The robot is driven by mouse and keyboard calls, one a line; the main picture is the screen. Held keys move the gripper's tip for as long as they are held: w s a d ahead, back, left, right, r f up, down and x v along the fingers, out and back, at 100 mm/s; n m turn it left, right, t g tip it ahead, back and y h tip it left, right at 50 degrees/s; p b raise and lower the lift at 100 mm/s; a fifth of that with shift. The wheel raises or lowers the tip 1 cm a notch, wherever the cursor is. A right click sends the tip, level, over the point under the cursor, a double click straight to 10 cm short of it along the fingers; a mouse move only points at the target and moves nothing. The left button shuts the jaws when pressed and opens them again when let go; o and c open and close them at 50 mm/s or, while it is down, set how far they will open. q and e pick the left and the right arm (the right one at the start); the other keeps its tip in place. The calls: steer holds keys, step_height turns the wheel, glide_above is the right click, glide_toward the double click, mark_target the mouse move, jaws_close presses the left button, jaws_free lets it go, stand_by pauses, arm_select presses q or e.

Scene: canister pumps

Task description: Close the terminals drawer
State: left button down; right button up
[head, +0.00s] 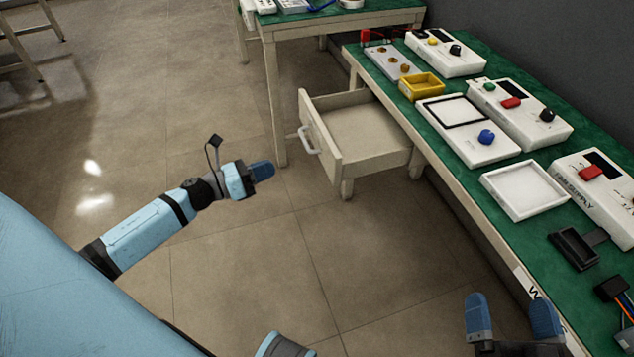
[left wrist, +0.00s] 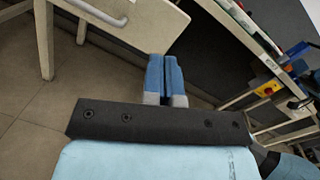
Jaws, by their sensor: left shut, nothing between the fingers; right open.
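A cream drawer (head: 322,136) stands pulled out from under the green-topped bench, with its inside showing empty. A light handle (head: 308,139) is on its front panel, on the left side in the head view. My left gripper (head: 263,171) is shut and empty, to the left of the drawer front and apart from it. In the left wrist view its blue fingers (left wrist: 165,75) are together, and the drawer front (left wrist: 145,20) with its handle (left wrist: 100,12) shows beyond them. My right gripper (head: 512,318) is open and empty at the bottom right, by the bench's front edge.
The green bench top (head: 462,152) carries several white instruments, a yellow tray (head: 421,87), a white tray (head: 524,190) and a black device (head: 574,248). Another table (head: 330,20) stands at the back. The floor left of the drawer is clear.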

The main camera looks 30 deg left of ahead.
arm_select(q)
step_height(320, 180, down, 2)
steer(key=a+m+b, duration=0.2)
steer(key=m, duration=0.2)
steer(key=m+g+h+b, duration=0.1)
steer(key=b, duration=0.1)
glide_toward(326, 154)
steer(key=x, duration=0.7)
steer(key=shift+w+d, duration=0.15)
steer(key=shift+w, duration=0.05)
arm_select(e)
steer(key=f, duration=0.3)
steer(key=shift+s+a+y, duration=0.3)
steer(key=shift+a+y, duration=0.05)
steer(key=shift+y, duration=0.05)
